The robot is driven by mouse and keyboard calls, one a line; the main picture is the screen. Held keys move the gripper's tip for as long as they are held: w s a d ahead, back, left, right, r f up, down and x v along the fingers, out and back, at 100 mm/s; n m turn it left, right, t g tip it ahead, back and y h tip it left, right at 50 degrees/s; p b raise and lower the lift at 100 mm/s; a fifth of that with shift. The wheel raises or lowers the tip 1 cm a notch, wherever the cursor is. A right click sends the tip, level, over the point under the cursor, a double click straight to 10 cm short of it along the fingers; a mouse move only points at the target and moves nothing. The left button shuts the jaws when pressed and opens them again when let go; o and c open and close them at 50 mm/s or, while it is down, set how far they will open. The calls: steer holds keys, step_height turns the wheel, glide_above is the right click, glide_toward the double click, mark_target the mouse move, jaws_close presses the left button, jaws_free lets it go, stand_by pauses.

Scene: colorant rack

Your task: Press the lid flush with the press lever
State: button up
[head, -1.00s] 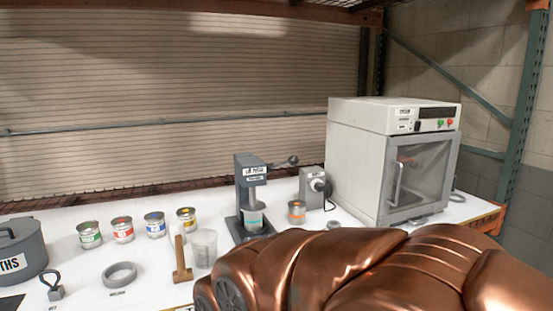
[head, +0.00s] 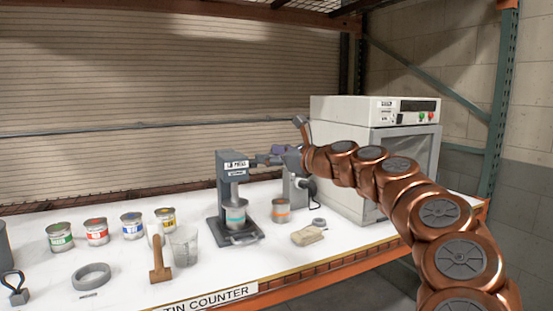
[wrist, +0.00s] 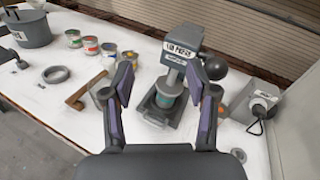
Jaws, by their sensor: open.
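The grey lid press (head: 229,172) stands on the white counter. A tin with a teal band (head: 236,214) sits on its base, under the press head; it also shows in the wrist view (wrist: 168,92). I cannot tell how its lid sits. The press lever's dark round knob (wrist: 216,68) shows at the right of the press head, close to my right fingertip. My gripper (head: 270,157) is at the lever side of the press, at head height. In the wrist view my gripper (wrist: 164,82) is open, its fingers apart with nothing clearly between them.
An orange-banded tin (head: 281,211) and a grey device (head: 296,188) stand right of the press. The white cabinet (head: 350,140) is behind my arm. A beaker (head: 184,245), a mallet (head: 159,260) and several colour tins are left. A beige cloth (head: 307,236) lies in front.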

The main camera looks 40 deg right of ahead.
steer(key=s+d+m+h, duration=0.2)
steer(key=d+m, duration=0.2)
steer(key=d, duration=0.3)
steer(key=shift+t, duration=0.3)
steer(key=shift+w+d+f+p, duration=0.1)
steer(key=shift+w+f+p, duration=0.1)
steer(key=shift+w, duration=1.7)
steer(key=shift+w+f+p, duration=0.15)
steer(key=shift+w, duration=1.75)
jaws_close()
